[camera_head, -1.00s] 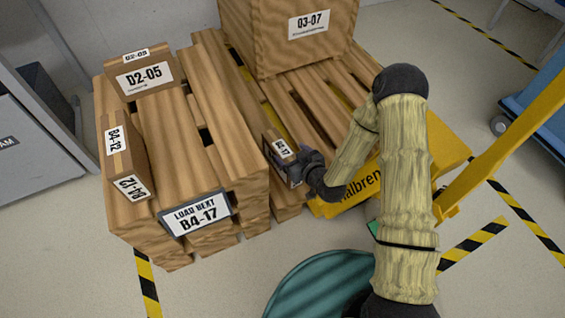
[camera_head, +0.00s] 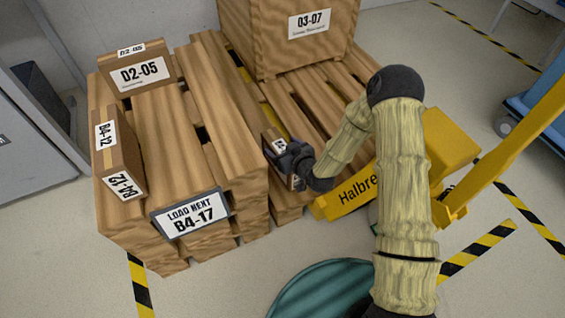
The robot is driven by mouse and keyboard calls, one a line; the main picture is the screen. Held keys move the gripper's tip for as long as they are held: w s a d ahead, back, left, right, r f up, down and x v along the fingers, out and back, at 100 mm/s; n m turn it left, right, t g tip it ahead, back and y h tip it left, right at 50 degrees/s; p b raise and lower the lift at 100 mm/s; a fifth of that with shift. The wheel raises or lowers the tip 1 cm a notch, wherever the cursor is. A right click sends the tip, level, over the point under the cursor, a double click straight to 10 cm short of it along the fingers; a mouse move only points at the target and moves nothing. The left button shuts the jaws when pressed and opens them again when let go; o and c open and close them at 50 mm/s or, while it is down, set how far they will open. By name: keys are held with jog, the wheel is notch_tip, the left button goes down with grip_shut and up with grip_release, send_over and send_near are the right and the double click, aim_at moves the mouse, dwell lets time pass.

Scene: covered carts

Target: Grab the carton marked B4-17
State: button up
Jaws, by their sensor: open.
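A small brown carton (camera_head: 268,138) with a white label stands in the low gap between the pallet stack and the yellow pallet truck. Its label is mostly covered by my gripper, so I cannot read it now. My gripper (camera_head: 288,160) is open at the carton's near right side, overlapping it in the picture. I cannot tell whether the fingers are around it or touching it. A sign reading "LOAD NEXT B4-17" (camera_head: 190,214) is on the front of the pallet stack.
Cartons D2-05 (camera_head: 142,75) and B4-12 (camera_head: 118,158) stand on the pallet stack (camera_head: 165,135). A large Q3-07 crate (camera_head: 290,45) stands behind. The yellow pallet truck (camera_head: 345,195) and its handle (camera_head: 510,130) are at right. Open floor (camera_head: 60,260) lies front left.

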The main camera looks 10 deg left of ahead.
jog(key=shift+c, duration=0.2)
dwell(0.3)
grip_shut()
